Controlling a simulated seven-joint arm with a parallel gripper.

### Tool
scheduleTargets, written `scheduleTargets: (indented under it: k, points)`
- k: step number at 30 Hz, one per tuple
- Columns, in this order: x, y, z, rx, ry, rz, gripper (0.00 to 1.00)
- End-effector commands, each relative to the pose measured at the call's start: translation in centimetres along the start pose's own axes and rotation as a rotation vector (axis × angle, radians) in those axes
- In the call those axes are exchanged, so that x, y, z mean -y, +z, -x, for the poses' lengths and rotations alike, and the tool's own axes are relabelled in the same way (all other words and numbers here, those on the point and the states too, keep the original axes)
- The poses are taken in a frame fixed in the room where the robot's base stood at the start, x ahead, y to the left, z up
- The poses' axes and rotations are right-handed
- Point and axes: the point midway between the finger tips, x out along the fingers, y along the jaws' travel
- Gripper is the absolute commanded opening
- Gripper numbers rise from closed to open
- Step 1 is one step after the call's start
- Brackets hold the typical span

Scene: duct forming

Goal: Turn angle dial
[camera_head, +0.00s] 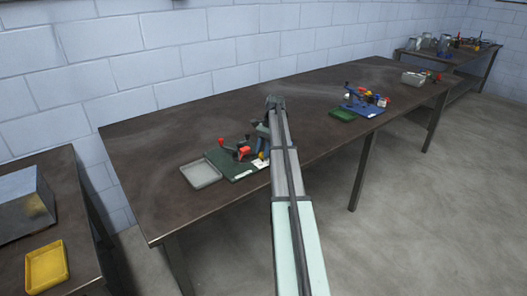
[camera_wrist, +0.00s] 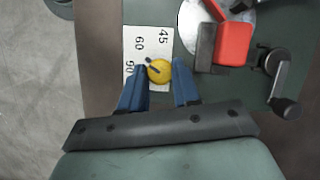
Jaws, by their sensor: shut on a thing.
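The angle dial (camera_wrist: 159,71) is a round yellow knob with a dark blue pointer. The pointer points up and left in the wrist view. My gripper (camera_wrist: 161,77) has its two blue fingers on either side of the dial, shut on it. In the head view, the dial's device is the near one on a green base (camera_head: 243,176), just left of my arm. My fingertips are hard to make out there, and my arm hides part of the device.
Beside the dial are a red block (camera_wrist: 234,43) and a black crank handle (camera_wrist: 285,107). A grey tray (camera_head: 201,174) lies left of the device. A blue device (camera_head: 364,104) and green tray (camera_head: 342,115) stand farther right. The bench's left end is clear.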

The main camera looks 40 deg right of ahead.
Motion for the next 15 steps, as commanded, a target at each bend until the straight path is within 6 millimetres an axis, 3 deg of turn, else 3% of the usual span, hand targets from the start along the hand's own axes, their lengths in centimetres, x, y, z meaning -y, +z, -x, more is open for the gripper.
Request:
scheduleTargets:
  k: [15]
  points:
    - [0.25,-0.03,-0.07,-0.004,0.103,0.250,0.01]
